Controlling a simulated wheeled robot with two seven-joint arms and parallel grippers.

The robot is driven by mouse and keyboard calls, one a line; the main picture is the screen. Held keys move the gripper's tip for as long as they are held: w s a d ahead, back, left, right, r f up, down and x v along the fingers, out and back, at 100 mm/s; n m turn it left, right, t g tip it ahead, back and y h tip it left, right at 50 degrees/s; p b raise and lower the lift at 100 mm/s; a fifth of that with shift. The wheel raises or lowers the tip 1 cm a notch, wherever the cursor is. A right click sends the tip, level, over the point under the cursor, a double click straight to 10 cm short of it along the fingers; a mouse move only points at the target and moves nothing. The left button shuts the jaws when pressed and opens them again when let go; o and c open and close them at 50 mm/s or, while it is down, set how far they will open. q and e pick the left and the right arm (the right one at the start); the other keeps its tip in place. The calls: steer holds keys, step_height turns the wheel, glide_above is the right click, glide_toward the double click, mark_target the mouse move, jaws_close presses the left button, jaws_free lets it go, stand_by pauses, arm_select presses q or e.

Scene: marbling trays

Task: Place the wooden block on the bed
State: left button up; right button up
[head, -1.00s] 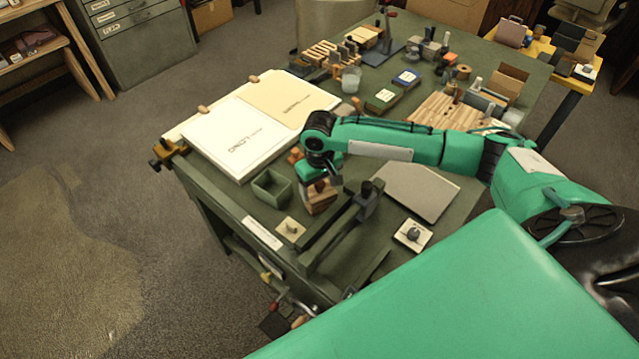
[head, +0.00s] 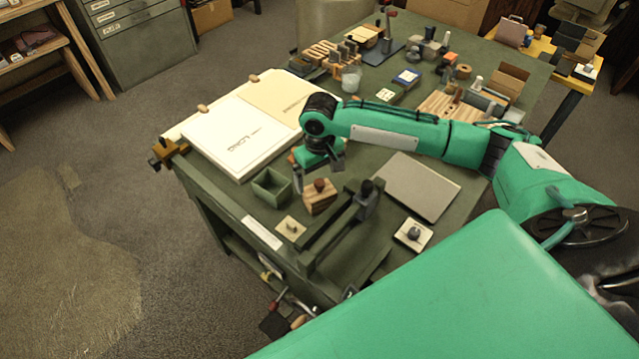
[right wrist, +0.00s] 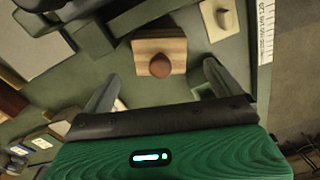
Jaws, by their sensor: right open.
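The wooden block (head: 318,203), striped light and dark brown with a round reddish-brown knob on top, stands upright on the green bench beside a dark green rail fixture (head: 322,240). I cannot tell for sure which surface is the bed. My right gripper (head: 318,172) is open and empty above the block, apart from it. In the right wrist view the block (right wrist: 150,60) lies just beyond and between the spread fingers (right wrist: 160,80), its knob facing the camera. My left gripper is not in view.
A small green open box (head: 271,187) stands left of the block, and a cream plate with a knob (head: 291,228) in front. A grey flat plate (head: 422,187) lies to the right. A large white-and-tan board (head: 235,140) covers the bench's left side.

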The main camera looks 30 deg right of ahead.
step_height(320, 180, up, 8)
steer(key=shift+b, duration=0.4)
stand_by(0.3)
